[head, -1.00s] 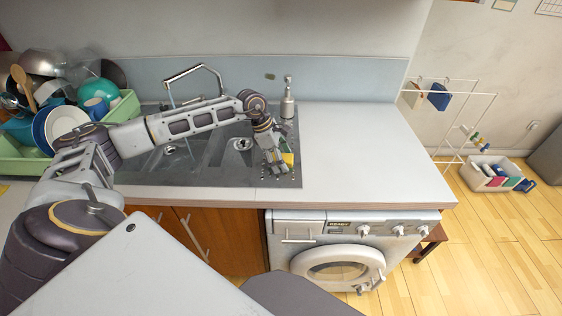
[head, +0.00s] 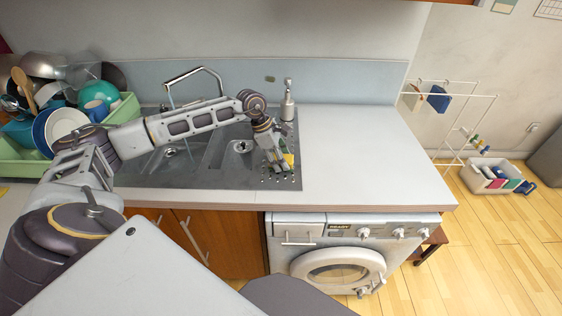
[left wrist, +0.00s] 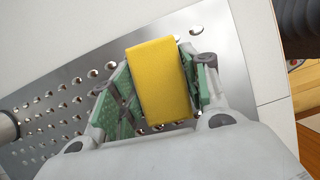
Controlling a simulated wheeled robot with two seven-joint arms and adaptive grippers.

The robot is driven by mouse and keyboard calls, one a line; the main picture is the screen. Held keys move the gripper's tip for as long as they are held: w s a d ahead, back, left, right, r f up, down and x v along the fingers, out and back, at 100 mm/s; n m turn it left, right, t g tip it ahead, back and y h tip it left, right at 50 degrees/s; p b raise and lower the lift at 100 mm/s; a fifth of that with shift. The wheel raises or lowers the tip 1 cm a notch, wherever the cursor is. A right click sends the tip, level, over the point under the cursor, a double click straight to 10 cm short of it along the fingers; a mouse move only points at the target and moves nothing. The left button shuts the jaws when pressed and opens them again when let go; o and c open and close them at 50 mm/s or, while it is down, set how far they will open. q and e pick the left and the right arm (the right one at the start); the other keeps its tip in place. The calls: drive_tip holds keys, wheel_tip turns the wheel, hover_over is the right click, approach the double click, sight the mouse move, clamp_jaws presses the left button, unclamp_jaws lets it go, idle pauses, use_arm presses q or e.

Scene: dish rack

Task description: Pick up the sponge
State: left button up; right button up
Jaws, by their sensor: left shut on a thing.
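The yellow sponge (left wrist: 158,82) stands out in the left wrist view, between the green-padded fingers of my left gripper (left wrist: 158,98). The fingers are shut on it, one on each side. In the head view my left gripper (head: 277,163) is over the right end of the metal sink, on its perforated drainboard. Only a small part of the sponge (head: 289,159) shows there, beside the fingers. I cannot tell whether the sponge touches the drainboard. My right gripper is not in view.
The sink (head: 215,178) is set in the white counter (head: 350,150). A soap dispenser (head: 287,102) stands just behind my left gripper. A faucet (head: 195,75) rises at the back. A green dish rack (head: 125,108) with dishes is at the left. The counter to the right is clear.

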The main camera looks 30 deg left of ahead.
use_arm(q)
drive_tip(key=shift+r, duration=0.45)
wheel_tip(320, 180, up, 7)
drive_tip(key=shift+f+b, duration=0.1)
drive_tip(key=shift+b, duration=0.25)
drive_tip(key=shift+r, duration=0.75)
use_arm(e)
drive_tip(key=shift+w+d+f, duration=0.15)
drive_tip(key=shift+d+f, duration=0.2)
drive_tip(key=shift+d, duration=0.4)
use_arm(q)
drive_tip(key=shift+o, duration=0.4)
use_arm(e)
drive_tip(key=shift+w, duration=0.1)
